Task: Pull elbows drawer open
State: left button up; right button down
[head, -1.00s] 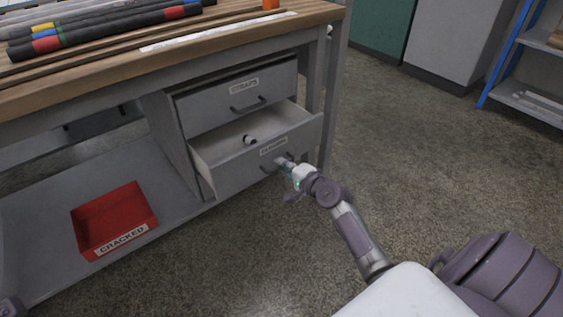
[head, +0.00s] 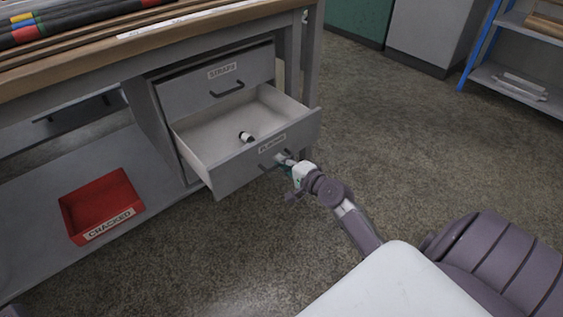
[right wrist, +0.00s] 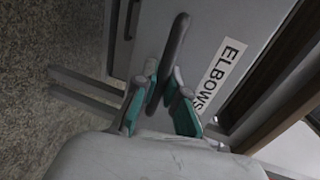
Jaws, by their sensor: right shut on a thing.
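The grey elbows drawer (head: 232,174) is the lower of two drawers under the bench, and it stands open well out from the cabinet. Its white label reads ELBOWS in the right wrist view (right wrist: 219,75). One small white and dark fitting (head: 246,137) lies on the drawer floor. My right gripper (head: 284,160) is at the drawer front. In the right wrist view its teal-padded fingers (right wrist: 160,98) are closed around the dark bar handle (right wrist: 172,48), partly hiding it. My left gripper is not in view.
The upper drawer (head: 212,92) is shut. Dark hoses with coloured bands (head: 60,27) lie on the wooden bench top. A red CRACKED tray (head: 100,204) sits on the lower shelf. Blue-framed shelving (head: 468,60) stands far right. The floor right of the drawer is clear.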

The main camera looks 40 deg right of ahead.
jog(key=c, duration=1.2)
grip_release()
jog(key=v, duration=1.2)
